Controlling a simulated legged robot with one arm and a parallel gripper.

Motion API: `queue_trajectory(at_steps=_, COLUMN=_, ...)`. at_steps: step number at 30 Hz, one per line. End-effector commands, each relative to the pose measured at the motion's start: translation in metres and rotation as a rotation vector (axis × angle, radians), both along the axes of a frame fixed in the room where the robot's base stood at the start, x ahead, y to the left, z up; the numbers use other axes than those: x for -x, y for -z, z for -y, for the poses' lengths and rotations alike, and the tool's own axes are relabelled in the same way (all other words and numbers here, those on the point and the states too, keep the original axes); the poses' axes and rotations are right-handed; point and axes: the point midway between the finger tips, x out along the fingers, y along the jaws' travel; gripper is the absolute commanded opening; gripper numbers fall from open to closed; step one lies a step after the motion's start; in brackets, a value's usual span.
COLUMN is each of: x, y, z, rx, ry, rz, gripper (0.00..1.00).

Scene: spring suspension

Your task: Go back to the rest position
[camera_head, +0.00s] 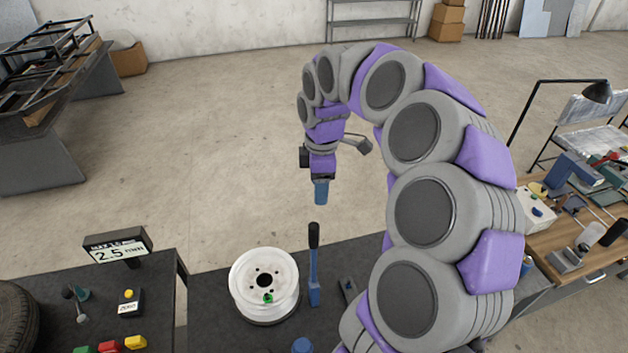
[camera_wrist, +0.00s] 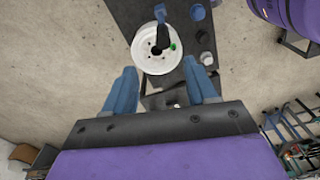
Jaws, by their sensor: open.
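My arm arches up from the lower right in the head view, and my gripper (camera_head: 321,192) hangs pointing down above the far edge of the dark bench. In the wrist view my gripper (camera_wrist: 162,92) shows its two blue fingers spread apart with nothing between them. A white wheel rim (camera_head: 264,281) with a small green piece (camera_head: 268,298) on it lies on the bench below. It also shows beyond the fingertips in the wrist view (camera_wrist: 146,61). A blue lever with a black handle (camera_head: 314,262) stands beside the rim, apart from my gripper.
A display reading 2.5 (camera_head: 118,245) stands on the left bench, near colored blocks (camera_head: 109,346) and a tire (camera_head: 14,318). A wooden workbench (camera_head: 560,235) with tools and a lamp (camera_head: 597,92) is at right. The floor beyond is open.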

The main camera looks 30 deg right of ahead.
Motion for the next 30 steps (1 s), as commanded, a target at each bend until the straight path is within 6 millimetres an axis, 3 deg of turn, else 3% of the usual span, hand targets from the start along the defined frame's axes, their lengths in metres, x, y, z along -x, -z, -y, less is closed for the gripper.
queue_trajectory(at_steps=8, x=0.001, y=0.002, z=-0.003, rx=0.000, ry=0.005, rz=0.000, gripper=0.57)
queue_trajectory(at_steps=13, x=0.020, y=0.019, z=-0.032, rx=-0.005, ry=0.060, rz=-0.002, gripper=0.57)
queue_trajectory(at_steps=21, x=0.094, y=0.075, z=-0.102, rx=0.007, ry=0.291, rz=-0.043, gripper=0.57)
queue_trajectory(at_steps=30, x=0.191, y=0.160, z=-0.142, rx=0.055, ry=0.661, rz=-0.106, gripper=0.57)
